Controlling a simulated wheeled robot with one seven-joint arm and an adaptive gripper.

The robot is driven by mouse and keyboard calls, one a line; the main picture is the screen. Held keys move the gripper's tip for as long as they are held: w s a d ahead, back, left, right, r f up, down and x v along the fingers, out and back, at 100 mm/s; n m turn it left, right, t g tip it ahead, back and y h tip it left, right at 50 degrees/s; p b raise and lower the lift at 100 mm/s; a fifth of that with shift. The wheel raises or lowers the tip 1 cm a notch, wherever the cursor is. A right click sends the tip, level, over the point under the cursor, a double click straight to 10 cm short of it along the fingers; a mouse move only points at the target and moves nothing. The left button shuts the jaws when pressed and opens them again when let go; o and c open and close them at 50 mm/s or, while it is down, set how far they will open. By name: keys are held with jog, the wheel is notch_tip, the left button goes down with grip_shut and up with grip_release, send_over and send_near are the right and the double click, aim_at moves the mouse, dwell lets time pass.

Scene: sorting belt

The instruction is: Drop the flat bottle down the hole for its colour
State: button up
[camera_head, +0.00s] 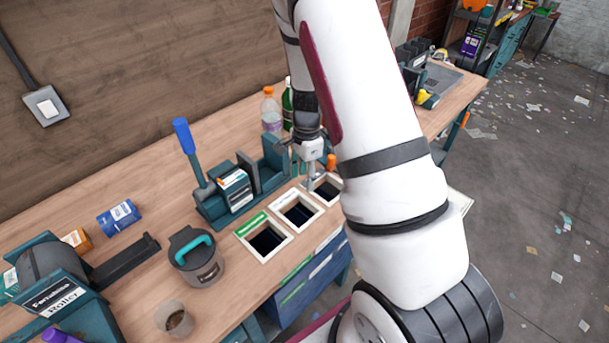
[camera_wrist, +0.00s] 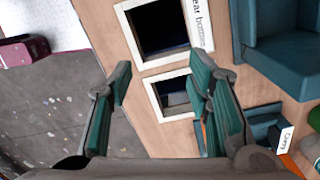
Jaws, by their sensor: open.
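My gripper (camera_head: 311,185) is over the far end of the row of holes, with its fingers apart and nothing between them. In the wrist view my gripper (camera_wrist: 161,76) has its fingertips on either side of a white-framed hole (camera_wrist: 149,90). Something greyish shows inside that hole; I cannot tell what it is. The neighbouring hole (camera_wrist: 135,38) looks dark, beside a partly cut-off white label (camera_wrist: 201,25). The head view shows three framed holes: a near one with a green label (camera_head: 250,225), a middle one (camera_head: 281,205) and the far one. I cannot pick out a flat bottle in either view.
An orange-capped clear bottle (camera_head: 271,115) and a green bottle (camera_head: 288,108) stand upright at the back. A teal press with a blue handle (camera_head: 184,138), a grey lidded pot (camera_head: 199,268) and a blue can (camera_head: 119,216) are on the bench left of the holes.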

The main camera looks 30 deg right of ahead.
notch_tip(320, 180, up, 12)
jog(key=shift+w+d, duration=0.15)
jog(key=shift+d, duration=0.2)
dwell(0.8)
jog(key=s+a+r+n+t, duration=0.2)
jog(key=s+a+r+n, duration=0.45)
jog(key=r, duration=0.25)
jog(key=s+a+r+n+t, duration=0.2)
jog(key=s+a+r+n, duration=0.45)
jog(key=r, duration=0.35)
jog(key=s+a+r+n+t, duration=0.2)
jog(key=s+n, duration=0.4)
jog(key=s, duration=0.1)
jog(key=shift+s+a+r+h, duration=0.15)
jog(key=shift+s+h, duration=0.15)
jog(key=shift+h, duration=0.1)
